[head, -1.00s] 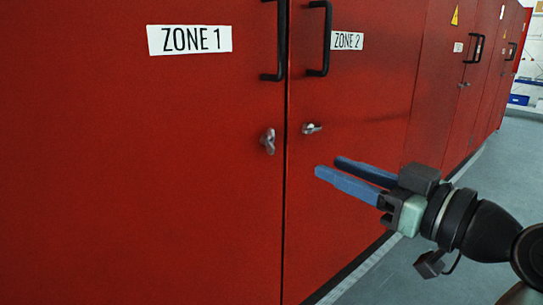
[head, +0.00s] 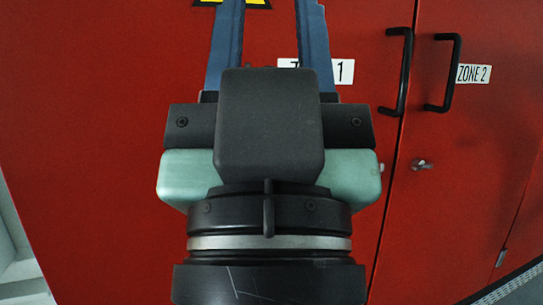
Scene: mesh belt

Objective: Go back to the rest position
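My gripper (head: 270,30) is large in the middle of the head view, with its two blue fingers pointing up. The fingers are apart with nothing between them but the red door behind, so it is open and empty. The fingertips reach the top edge of the picture. My wrist below it covers the lower middle of the view.
A red cabinet door labelled ZONE 1 (head: 100,120) fills the left and middle. The ZONE 2 door (head: 470,150) is at the right. Black handles (head: 398,75) and (head: 445,75) flank the seam. A metal latch (head: 422,164) is on the ZONE 2 door. Grey floor shows at the lower right.

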